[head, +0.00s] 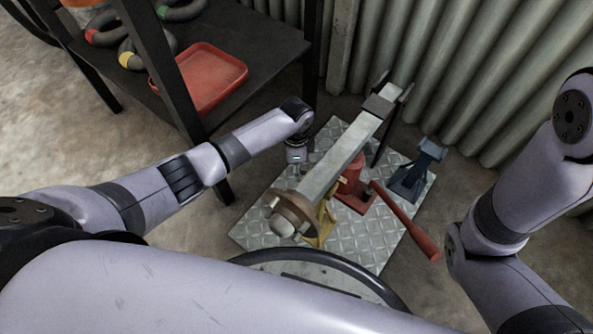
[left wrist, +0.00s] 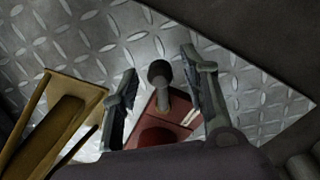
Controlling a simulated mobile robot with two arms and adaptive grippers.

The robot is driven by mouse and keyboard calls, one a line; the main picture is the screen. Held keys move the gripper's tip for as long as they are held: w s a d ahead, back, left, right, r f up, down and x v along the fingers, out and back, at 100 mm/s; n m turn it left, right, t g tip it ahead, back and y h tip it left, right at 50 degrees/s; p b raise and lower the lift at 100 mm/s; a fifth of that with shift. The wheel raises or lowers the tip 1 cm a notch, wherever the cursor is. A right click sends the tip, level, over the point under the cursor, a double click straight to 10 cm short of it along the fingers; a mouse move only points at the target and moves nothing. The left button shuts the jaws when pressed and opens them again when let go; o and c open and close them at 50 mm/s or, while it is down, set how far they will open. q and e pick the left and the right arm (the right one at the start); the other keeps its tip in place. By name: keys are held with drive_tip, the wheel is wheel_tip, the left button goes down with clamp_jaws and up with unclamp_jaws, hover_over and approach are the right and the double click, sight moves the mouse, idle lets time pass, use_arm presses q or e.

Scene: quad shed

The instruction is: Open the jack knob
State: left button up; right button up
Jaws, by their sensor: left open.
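The red jack (head: 349,181) stands on the diamond-plate sheet under a grey metal beam. In the left wrist view, its red base (left wrist: 158,130) shows below a dark round knob (left wrist: 160,70) on a short grey stem. My left gripper (head: 297,164) is beside the beam, low over the plate. It is open, with one finger on each side of the knob in the left wrist view (left wrist: 158,62). I see gaps on both sides; contact is not visible. The beam hides the knob in the head view. My right gripper is out of view.
A red jack handle (head: 407,222) sticks out to the right. A yellow stand (head: 325,222) and a blue stand (head: 416,172) flank the jack. The beam (head: 345,160) with a hub (head: 289,216) crosses above. A dark shelf (head: 250,62) with a red tray (head: 212,80) stands left.

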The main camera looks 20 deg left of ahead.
use_arm(q)
drive_tip(key=shift+f, duration=0.2)
drive_tip(key=shift+c, duration=0.3)
clamp_jaws()
